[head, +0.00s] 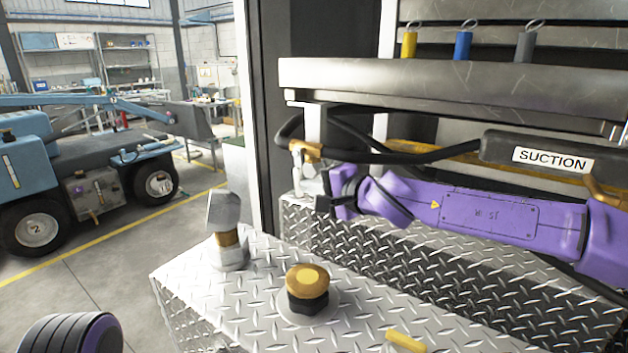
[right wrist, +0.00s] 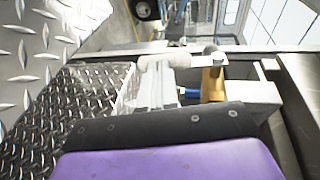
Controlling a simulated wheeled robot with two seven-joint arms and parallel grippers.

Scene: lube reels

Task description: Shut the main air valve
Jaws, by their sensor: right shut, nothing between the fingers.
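A brass fitting (head: 305,150) with pale metal parts (head: 308,182) below it sits under the steel shelf edge, at the end of a black hose. I take this to be the main air valve, but my gripper partly covers it. In the right wrist view a brass cylinder (right wrist: 212,82) and a small blue part (right wrist: 190,92) show close ahead. Whether the valve handle is turned cannot be told. My right gripper (head: 323,204) is shut and empty, right beside the metal parts; I cannot tell whether it touches them. My left gripper is not in view.
A diamond-plate deck (head: 240,290) carries a brass-topped knob (head: 307,280) and a grey-headed post (head: 224,212). A steel shelf (head: 450,78) hangs above my right arm. A suction hose handle (head: 540,155) lies close behind the arm. A blue vehicle (head: 75,160) stands at left.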

